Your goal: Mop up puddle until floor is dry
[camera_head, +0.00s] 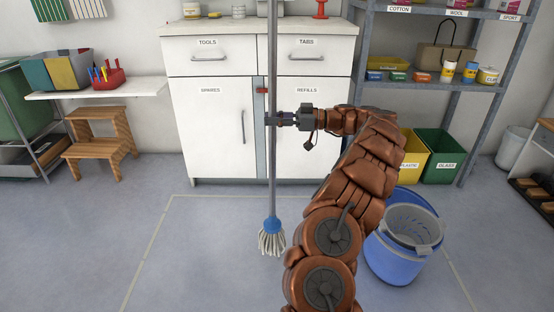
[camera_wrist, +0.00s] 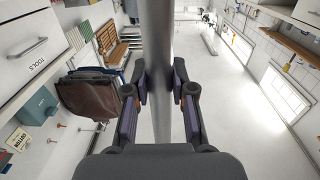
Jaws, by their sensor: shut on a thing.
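A mop (camera_head: 272,170) with a long grey handle, a blue collar and white strands stands upright in the head view. Its strands (camera_head: 271,243) hang at the floor inside a taped outline; I cannot tell whether they touch it. My gripper (camera_head: 273,118) is shut on the handle, well above the strands. In the wrist view the handle (camera_wrist: 157,40) runs between the two fingers of my gripper (camera_wrist: 160,88). A blue bucket (camera_head: 393,265) with a grey wringer basket (camera_head: 408,226) stands on the floor at right, partly behind my arm. I cannot make out a puddle.
A white cabinet (camera_head: 210,120) stands behind the mop. A grey shelf rack (camera_head: 465,85) with yellow and green bins (camera_head: 440,150) is at right, and a wooden step stool (camera_head: 100,145) at left. The taped floor area (camera_head: 190,250) left of the mop is clear.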

